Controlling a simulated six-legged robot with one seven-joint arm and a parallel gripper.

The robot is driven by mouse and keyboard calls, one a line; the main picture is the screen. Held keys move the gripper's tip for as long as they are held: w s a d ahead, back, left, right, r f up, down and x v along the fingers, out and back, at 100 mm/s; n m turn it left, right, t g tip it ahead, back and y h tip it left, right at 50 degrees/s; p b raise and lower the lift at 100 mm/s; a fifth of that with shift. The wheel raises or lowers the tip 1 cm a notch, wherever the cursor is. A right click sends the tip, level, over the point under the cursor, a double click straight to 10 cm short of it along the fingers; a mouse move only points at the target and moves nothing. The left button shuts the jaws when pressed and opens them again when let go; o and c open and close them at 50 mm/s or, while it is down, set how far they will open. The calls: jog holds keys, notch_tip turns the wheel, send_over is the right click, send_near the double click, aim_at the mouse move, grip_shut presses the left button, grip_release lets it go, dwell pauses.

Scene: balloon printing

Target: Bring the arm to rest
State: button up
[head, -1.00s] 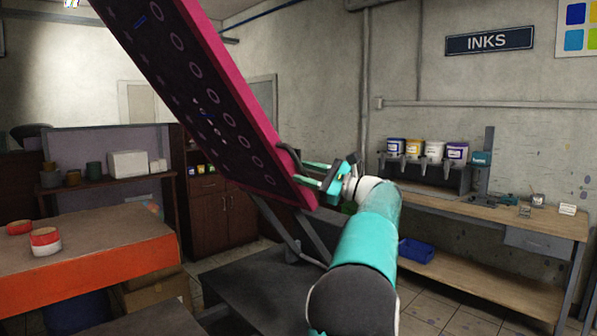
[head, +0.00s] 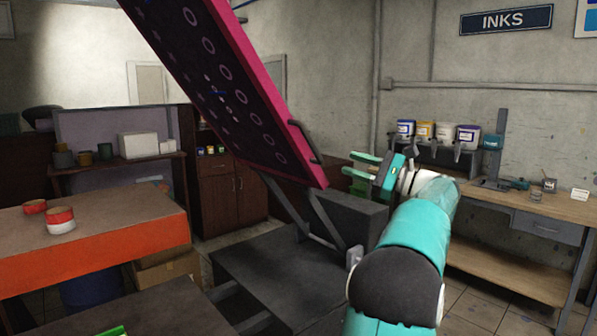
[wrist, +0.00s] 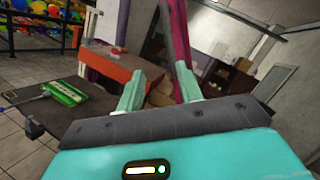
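My gripper (head: 358,172) is at the end of my teal arm, right of centre in the head view. Its two pale green fingers also show in the wrist view (wrist: 160,88), spread apart with nothing between them. The gripper is apart from the raised pink-framed screen (head: 262,88), to the right of its lower end. The screen is tilted steeply and has a dark handle on its lower right edge. In the wrist view its pink edge (wrist: 181,45) shows behind the fingers.
An orange-edged table (head: 110,240) with red-and-white tins (head: 60,221) stands at left. A dark platform (head: 275,280) lies below the screen. A wooden ink bench (head: 555,208) with several tubs stands at right. The wrist view shows a green tool (wrist: 65,93) on a dark surface at left.

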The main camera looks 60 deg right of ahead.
jog(key=w+a+f+n+g+y, duration=0.2)
jog(key=w+a+f+n+g, duration=0.15)
jog(key=w+a, duration=1.05)
jog(key=w+a+f+n+g+y, duration=0.1)
jog(key=w+a+f+n+g, duration=0.1)
jog(key=a, duration=0.5)
jog(key=w+a+f+n+g, duration=0.1)
jog(key=a+f+n+g, duration=0.1)
jog(key=a, duration=0.6)
jog(key=w+a+f+n+g+y, duration=0.1)
jog(key=w+a+f+n+g, duration=0.15)
jog(key=a, duration=0.45)
jog(key=s+a+f+n+g+h, duration=0.1)
jog(key=s+a+f+n+g, duration=0.15)
jog(key=a, duration=0.45)
jog(key=s+a+f+n+g+h, duration=0.1)
jog(key=s+a+f+n, duration=0.2)
jog(key=a, duration=0.4)
jog(key=s+a+f+n+g+h, duration=0.1)
jog(key=s+a+f+n+h, duration=0.3)
jog(key=s+a+f+n, duration=0.5)
notch_tip(320, 180, down, 2)
jog(key=n, duration=0.3)
jog(key=shift+s+f, duration=0.15)
jog(key=shift+s, duration=0.15)
